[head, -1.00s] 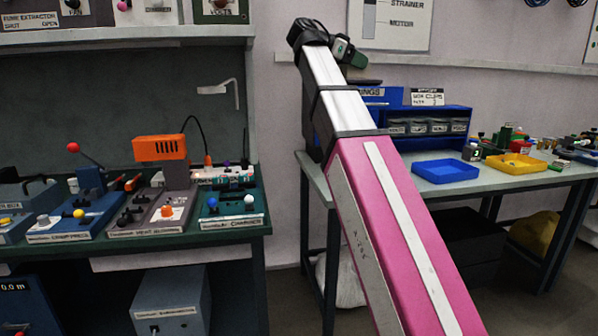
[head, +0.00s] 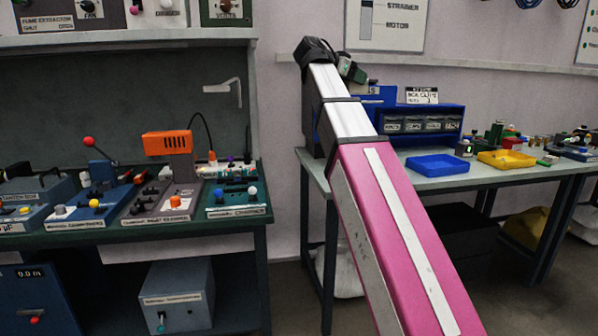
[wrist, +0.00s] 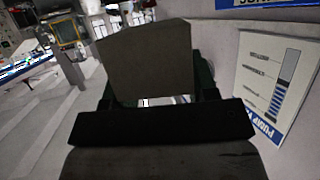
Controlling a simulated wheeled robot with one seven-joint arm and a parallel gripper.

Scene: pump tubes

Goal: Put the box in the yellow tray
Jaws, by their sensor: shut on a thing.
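My gripper (head: 351,70) is raised at the far end of my pink and silver arm, above the back bench in the head view. In the wrist view it is shut on a dark grey box (wrist: 147,60), with dark green fingers partly showing at its sides. The box is hard to make out in the head view. The yellow tray (head: 506,165) lies on the back bench, to the right of my gripper and below it. Its visible inside looks empty.
A blue tray (head: 442,176) lies just left of the yellow one. A blue bin rack (head: 452,109) stands behind it. Small parts (head: 512,141) crowd around the yellow tray. A green bench (head: 250,224) with devices is at left. A wall poster (wrist: 272,85) is close in the wrist view.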

